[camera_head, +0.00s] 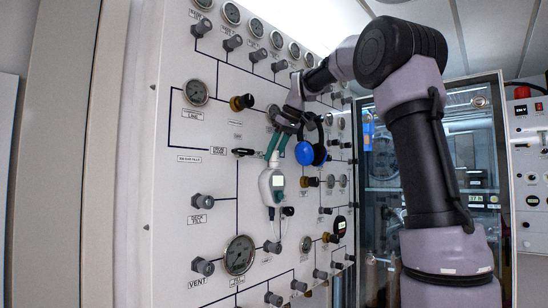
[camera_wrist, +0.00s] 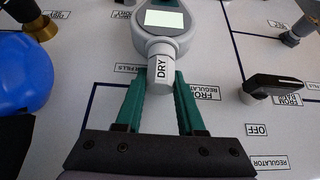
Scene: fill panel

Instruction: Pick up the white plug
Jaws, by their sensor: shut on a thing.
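The white plug (camera_wrist: 161,72) is a short white cylinder marked "DRY", joined to a rounded white housing (camera_wrist: 164,22) with a pale screen. In the wrist view the plug lies between the two green fingers of my gripper (camera_wrist: 160,82), which are shut on it. In the head view my gripper (camera_head: 277,150) reaches down to the top of the white housing (camera_head: 271,184) in front of the panel. The plug itself is mostly hidden by the fingers there.
The panel (camera_head: 170,150) carries gauges, knobs and printed lines. A blue round knob (camera_head: 305,153) is close to the right of my gripper; it also shows in the wrist view (camera_wrist: 22,75). A black lever handle (camera_wrist: 285,85) is on the other side. A glass-doored cabinet (camera_head: 380,200) stands right.

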